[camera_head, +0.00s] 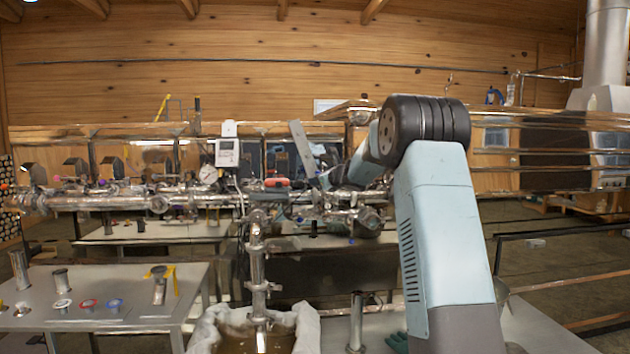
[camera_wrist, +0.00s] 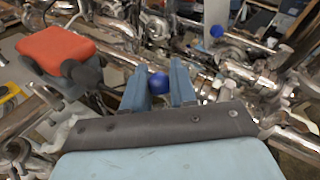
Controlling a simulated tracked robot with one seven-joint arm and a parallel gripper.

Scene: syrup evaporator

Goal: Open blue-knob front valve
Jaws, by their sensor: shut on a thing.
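In the wrist view, my gripper (camera_wrist: 163,73) has its two light-blue fingers on either side of a round blue knob (camera_wrist: 158,84). The fingers are shut on this knob, among the shiny steel pipes. A second blue knob (camera_wrist: 216,31) sits farther off at the upper right, apart from the fingers. In the head view, my arm bends over the pipework from the right. My fingertips and the held knob are hard to make out there among the metal parts.
An orange-red handle (camera_wrist: 55,48) lies left of my fingers; it also shows in the head view (camera_head: 277,183). A digital meter (camera_head: 227,152) stands above the pipes. A lined bucket (camera_head: 310,330) is below. A table (camera_head: 130,322) at left holds small parts.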

